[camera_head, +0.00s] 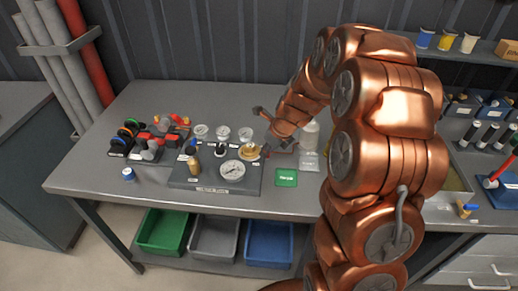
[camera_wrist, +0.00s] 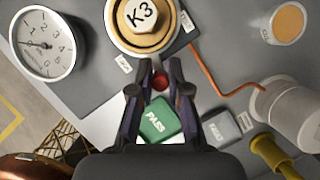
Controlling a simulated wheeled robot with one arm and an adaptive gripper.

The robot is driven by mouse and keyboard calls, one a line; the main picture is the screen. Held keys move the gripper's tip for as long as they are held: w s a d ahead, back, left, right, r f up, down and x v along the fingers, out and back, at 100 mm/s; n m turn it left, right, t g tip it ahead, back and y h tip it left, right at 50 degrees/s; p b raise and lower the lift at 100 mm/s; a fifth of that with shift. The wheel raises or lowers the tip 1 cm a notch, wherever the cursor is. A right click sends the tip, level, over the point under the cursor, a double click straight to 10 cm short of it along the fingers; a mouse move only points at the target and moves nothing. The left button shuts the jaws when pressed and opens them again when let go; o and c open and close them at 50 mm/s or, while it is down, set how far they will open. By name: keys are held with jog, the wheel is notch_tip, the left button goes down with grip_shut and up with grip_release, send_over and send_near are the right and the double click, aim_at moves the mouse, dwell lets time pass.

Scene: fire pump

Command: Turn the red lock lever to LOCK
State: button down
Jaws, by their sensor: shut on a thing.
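In the wrist view, the red lock lever (camera_wrist: 160,80) shows only as a small red round end between my fingertips. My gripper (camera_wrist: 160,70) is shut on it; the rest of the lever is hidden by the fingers. The brass K3 cap (camera_wrist: 143,22) sits just beyond the fingertips on the grey panel. Two small white labels (camera_wrist: 123,63) (camera_wrist: 190,23) lie beside the cap, too small to read. In the head view, my gripper (camera_head: 266,152) is at the panel's right edge, next to the brass cap (camera_head: 249,151); the lever cannot be made out there.
A pressure gauge (camera_wrist: 45,45) is left of the cap. A green PASS tile (camera_wrist: 160,122) and a grey FAULT tile (camera_wrist: 222,130) lie near my fingers. A white cylinder (camera_wrist: 292,112) with an orange cable (camera_wrist: 215,85) stands to the right. The front table strip (camera_head: 150,195) is clear.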

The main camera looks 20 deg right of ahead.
dwell(0.4)
jog(key=c, duration=1.1)
grip_release()
jog(key=v, duration=1.2)
